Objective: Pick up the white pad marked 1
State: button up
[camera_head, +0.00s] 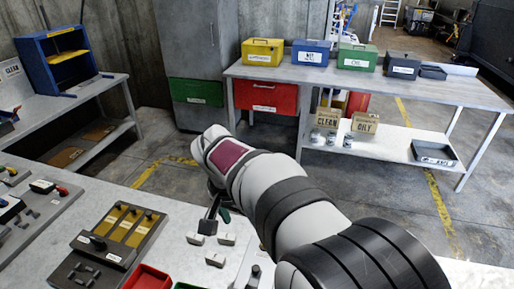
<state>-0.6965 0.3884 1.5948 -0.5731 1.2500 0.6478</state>
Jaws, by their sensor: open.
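Several small white pads lie on the grey table in front of me. One pad (195,238) is at the left, a second pad (227,240) is to its right, and a third pad (215,259) is nearer to me. Their markings are too small to read, so I cannot tell which is marked 1. My gripper (215,220) points down just beyond and above the pads, partly hidden by my white arm. Its jaws are open, and I see nothing held between them.
A grey tray with yellow strips (125,225) lies left of the pads. A red bin (148,277) is at the table's near edge. A blue cabinet (55,60) stands at left. A far bench (300,75) holds several coloured boxes.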

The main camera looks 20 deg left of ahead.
jog(key=n+t, duration=0.2)
send_near(193, 239)
jog(key=shift+y, duration=0.4)
jog(key=x, duration=0.9)
jog(key=shift+d, duration=0.35)
jog(key=c, duration=1.4)
